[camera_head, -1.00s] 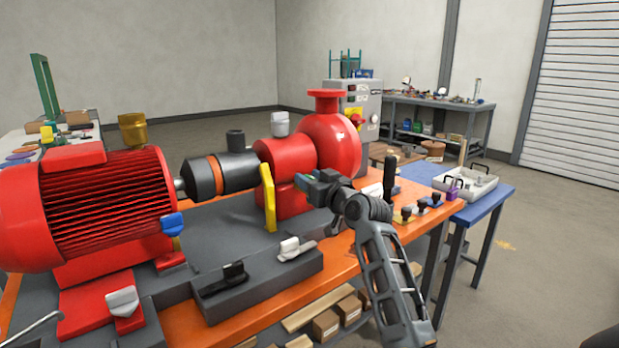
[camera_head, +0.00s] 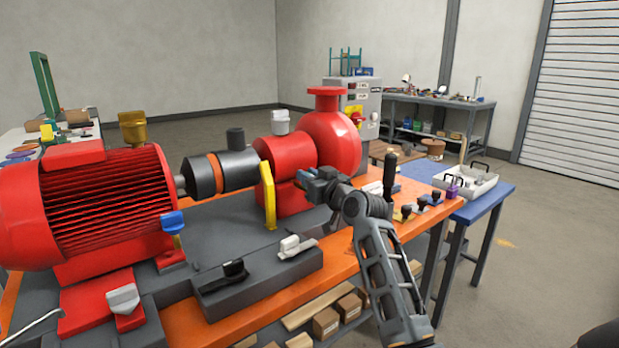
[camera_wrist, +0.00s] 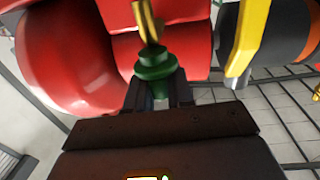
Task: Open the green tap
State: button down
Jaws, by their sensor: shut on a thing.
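The green tap (camera_wrist: 155,66) shows in the wrist view as a round, stepped green knob below a brass stem or pipe piece (camera_wrist: 148,20), in front of the red pump (camera_wrist: 65,50). My gripper (camera_wrist: 157,92) has a dark finger on each side of the knob's lower part and is shut on it. In the head view my gripper (camera_head: 304,179) is at the front of the red pump (camera_head: 333,140), right of the yellow bracket (camera_head: 268,195). There the tap is hidden by the gripper. How far it is turned cannot be told.
The yellow bracket stands close to the left of my gripper. A red motor (camera_head: 100,205) is at the left. Black and white levers (camera_head: 295,246) sit on the grey block in front. Several small knobs and an upright black handle (camera_head: 390,175) are on the orange bench at right.

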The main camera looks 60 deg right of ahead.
jog(key=b, duration=0.1)
jog(key=y+b, duration=0.1)
jog(key=shift+d+f+n+t+b, duration=0.1)
jog(key=shift+f+n+t+b, duration=0.2)
jog(key=shift+n+b, duration=0.1)
jog(key=shift+r+n+y+b, duration=0.2)
jog(key=shift+n+y+b, duration=0.1)
jog(key=shift+y+b, duration=0.2)
jog(key=c, duration=1.1)
grip_release()
jog(key=shift+r, duration=0.1)
jog(key=shift+b+v, duration=0.35)
jog(key=shift+v, duration=3.6)
